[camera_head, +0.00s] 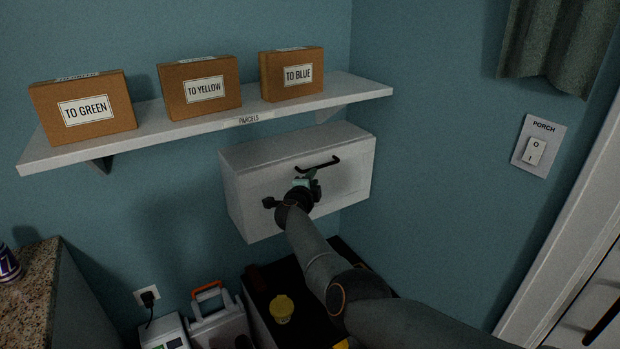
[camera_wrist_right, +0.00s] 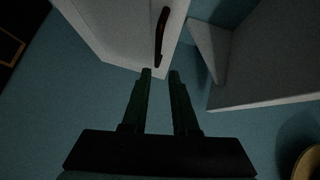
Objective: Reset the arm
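My right arm reaches up from the lower right in the head view. Its gripper (camera_head: 313,175) is in front of the white wall cabinet (camera_head: 245,190), just below the dark bar handle (camera_head: 322,163). In the right wrist view the two dark fingers (camera_wrist_right: 160,73) are apart with nothing between them. The cabinet (camera_wrist_right: 105,30) and its handle (camera_wrist_right: 160,38) show just beyond the fingertips there, and the handle is not between them. The cabinet door looks shut. My left gripper is in neither view.
A white shelf (camera_head: 355,92) above the cabinet holds boxes marked TO GREEN (camera_head: 85,105), TO YELLOW (camera_head: 200,88) and TO BLUE (camera_head: 292,74). Below are a dark surface with a yellow-lidded item (camera_head: 282,308) and a grey case (camera_head: 218,325). A PORCH switch (camera_head: 538,147) is at right.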

